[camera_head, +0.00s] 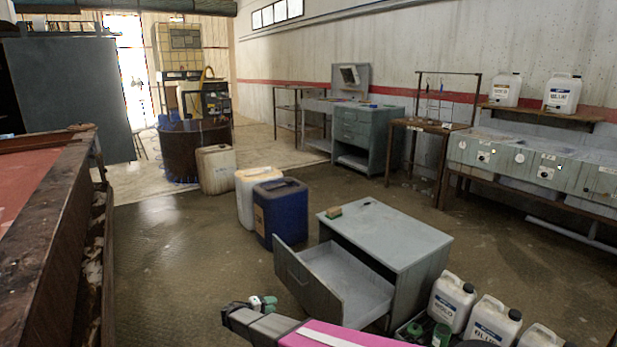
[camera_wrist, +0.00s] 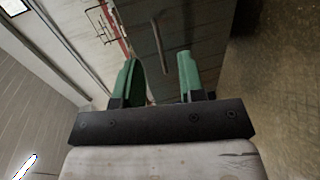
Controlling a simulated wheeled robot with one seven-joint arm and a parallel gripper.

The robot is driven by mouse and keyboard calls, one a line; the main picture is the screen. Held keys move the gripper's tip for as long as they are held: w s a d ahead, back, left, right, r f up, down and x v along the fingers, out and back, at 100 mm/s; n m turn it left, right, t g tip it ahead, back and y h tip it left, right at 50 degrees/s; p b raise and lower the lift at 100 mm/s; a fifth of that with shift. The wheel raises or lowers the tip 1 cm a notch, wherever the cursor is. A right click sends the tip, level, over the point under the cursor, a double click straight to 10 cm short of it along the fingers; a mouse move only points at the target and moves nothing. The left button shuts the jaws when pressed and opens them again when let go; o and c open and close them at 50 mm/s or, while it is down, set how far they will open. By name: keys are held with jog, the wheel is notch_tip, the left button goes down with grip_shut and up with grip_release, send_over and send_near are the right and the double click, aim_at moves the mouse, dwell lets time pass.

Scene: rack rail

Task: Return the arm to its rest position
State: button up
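My gripper (camera_head: 263,303) is at the bottom middle of the head view, at the end of my pink arm, which reaches in from the bottom edge. In the wrist view my gripper (camera_wrist: 160,78) shows two green fingers standing apart with nothing held between them. In the head view it appears in front of and below the open drawer (camera_head: 352,285) of the grey cabinet (camera_head: 395,240). Whether it touches the cabinet cannot be told, but a gap shows between them in the picture.
White jugs (camera_head: 452,302) stand at the lower right. A rusty-edged table (camera_head: 45,215) fills the left. Floor (camera_head: 180,260) between is clear.

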jog(key=s+d+r+m+g+y, duration=0.2)
jog(key=s+d+r+g, duration=0.15)
jog(key=d, duration=0.75)
jog(key=s+d+r+m+g+y, duration=0.1)
jog(key=s+d+r+g+y, duration=0.2)
jog(key=d, duration=0.7)
jog(key=s+d+r+m+g+y, duration=0.2)
jog(key=s+d+r+m+y, duration=0.1)
jog(key=s+d+r+y, duration=0.5)
jog(key=s+d+r, duration=0.3)
jog(key=d+r, duration=0.1)
jog(key=d, duration=0.1)
jog(key=shift+s+d+m, duration=0.35)
jog(key=shift+m, duration=0.05)
